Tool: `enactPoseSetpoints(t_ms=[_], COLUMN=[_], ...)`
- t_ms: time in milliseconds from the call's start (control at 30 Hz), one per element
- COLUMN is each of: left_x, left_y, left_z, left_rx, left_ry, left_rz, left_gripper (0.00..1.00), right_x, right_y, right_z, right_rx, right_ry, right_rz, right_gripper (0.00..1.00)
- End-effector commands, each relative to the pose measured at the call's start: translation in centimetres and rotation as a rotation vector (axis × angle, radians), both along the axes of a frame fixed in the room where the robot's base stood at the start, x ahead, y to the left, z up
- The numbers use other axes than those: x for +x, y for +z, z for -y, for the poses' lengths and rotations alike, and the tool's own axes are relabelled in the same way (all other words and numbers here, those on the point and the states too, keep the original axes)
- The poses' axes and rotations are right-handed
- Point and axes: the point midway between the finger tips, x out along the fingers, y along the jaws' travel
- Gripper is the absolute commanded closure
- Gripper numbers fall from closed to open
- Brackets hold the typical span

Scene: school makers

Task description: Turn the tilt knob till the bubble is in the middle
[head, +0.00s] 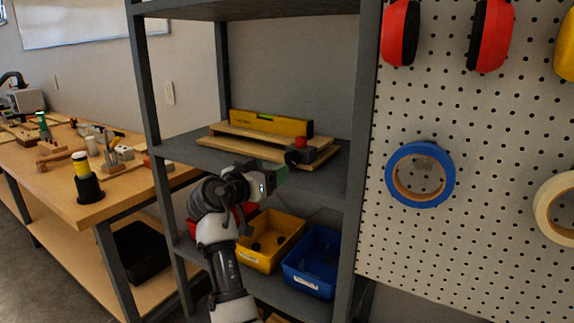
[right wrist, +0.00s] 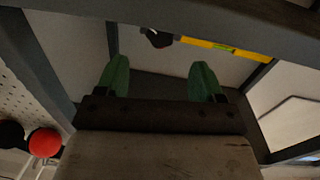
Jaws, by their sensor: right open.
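A yellow spirit level (head: 270,122) lies on a wooden tilt board (head: 262,138) on the grey shelf. Its vial is a small green patch, and the bubble is too small to make out. The red tilt knob (head: 301,143) sits on a dark block at the board's right end. My right gripper (head: 278,178) is in front of and below the knob, apart from it. The right wrist view shows its green fingers (right wrist: 160,80) spread with nothing between them. The level (right wrist: 225,47) and a dark part by the knob (right wrist: 158,38) show beyond the fingers. My left gripper is out of view.
The shelf's front edge (head: 225,169) is close to my right gripper. A yellow bin (head: 262,262) and a blue bin (head: 305,285) stand on the shelf below. A grey post (head: 358,150) and a pegboard (head: 480,120) are to the right. A workbench (head: 110,207) is at left.

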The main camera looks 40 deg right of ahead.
Motion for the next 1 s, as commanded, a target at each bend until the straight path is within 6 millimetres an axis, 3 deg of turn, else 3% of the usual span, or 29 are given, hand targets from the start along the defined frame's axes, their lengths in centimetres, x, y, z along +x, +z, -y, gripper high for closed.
enactPoseSetpoints(t_ms=[200, 400, 800, 1000], left_x=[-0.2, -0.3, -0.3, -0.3], left_y=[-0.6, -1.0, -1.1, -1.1], left_z=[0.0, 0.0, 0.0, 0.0], left_rx=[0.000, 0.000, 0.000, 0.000], left_ry=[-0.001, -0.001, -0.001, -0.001], left_rz=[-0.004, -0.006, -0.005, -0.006], left_gripper=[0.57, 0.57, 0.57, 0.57], right_x=[1.4, 2.2, 2.5, 2.5], right_y=[0.1, 0.0, -0.1, -0.1], right_z=[4.1, 6.4, 7.1, 7.1], right_rx=[-0.002, -0.002, -0.001, -0.001], right_ry=[0.000, 0.003, 0.004, 0.004], right_rz=[-0.002, -0.004, -0.003, -0.003], right_gripper=[0.32, 0.32, 0.32, 0.63])
